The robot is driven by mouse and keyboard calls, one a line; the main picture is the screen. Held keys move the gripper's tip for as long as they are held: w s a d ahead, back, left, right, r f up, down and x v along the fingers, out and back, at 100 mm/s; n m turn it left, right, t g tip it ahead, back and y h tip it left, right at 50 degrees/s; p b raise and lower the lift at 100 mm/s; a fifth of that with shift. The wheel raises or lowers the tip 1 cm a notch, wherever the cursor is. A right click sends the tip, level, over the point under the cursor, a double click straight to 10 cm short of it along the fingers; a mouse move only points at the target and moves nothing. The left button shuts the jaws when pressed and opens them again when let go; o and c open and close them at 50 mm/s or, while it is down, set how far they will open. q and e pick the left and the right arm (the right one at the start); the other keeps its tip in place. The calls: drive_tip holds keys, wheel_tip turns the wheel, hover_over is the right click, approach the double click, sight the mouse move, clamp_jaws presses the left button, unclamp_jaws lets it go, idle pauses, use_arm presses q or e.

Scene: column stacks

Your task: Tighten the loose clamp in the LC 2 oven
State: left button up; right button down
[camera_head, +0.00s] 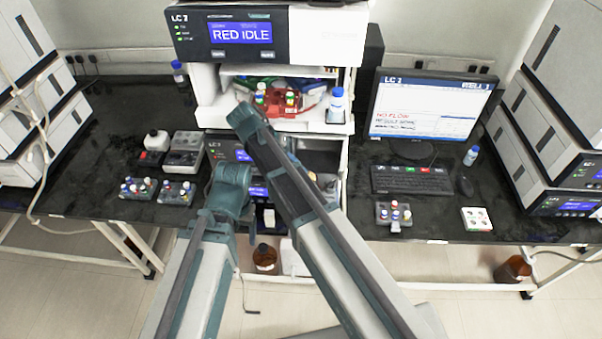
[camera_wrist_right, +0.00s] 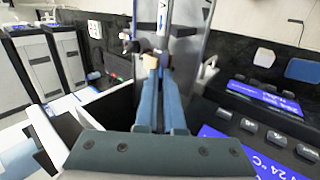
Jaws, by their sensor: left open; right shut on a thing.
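The middle instrument stack (camera_head: 265,50) has an open compartment (camera_head: 325,160) low at its right, which looks like the column oven, largely hidden by my arms. In the right wrist view a slim upright column (camera_wrist_right: 163,20) stands against a grey panel. My right gripper (camera_wrist_right: 160,66) is shut at its lower part, on a small pale piece (camera_wrist_right: 150,62), perhaps the clamp; its exact shape is unclear.
The stack's display (camera_head: 240,33) reads RED IDLE. The monitor (camera_head: 430,108) at right reads NO FLOW. Vial racks (camera_head: 150,188) stand left of the stack, and a keyboard (camera_head: 412,180) and small racks (camera_head: 393,214) stand right. Brown bottles (camera_head: 265,258) stand below.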

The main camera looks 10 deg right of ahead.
drive_tip(key=shift+a+f+h+b, duration=0.35)
drive_tip(key=shift+h+b, duration=0.35)
drive_tip(key=shift+b, duration=0.3)
drive_tip(key=c, duration=1)
unclamp_jaws()
drive_tip(key=shift+d+g, duration=0.1)
drive_tip(key=shift+g, duration=0.2)
drive_tip(key=shift+w+r, duration=0.1)
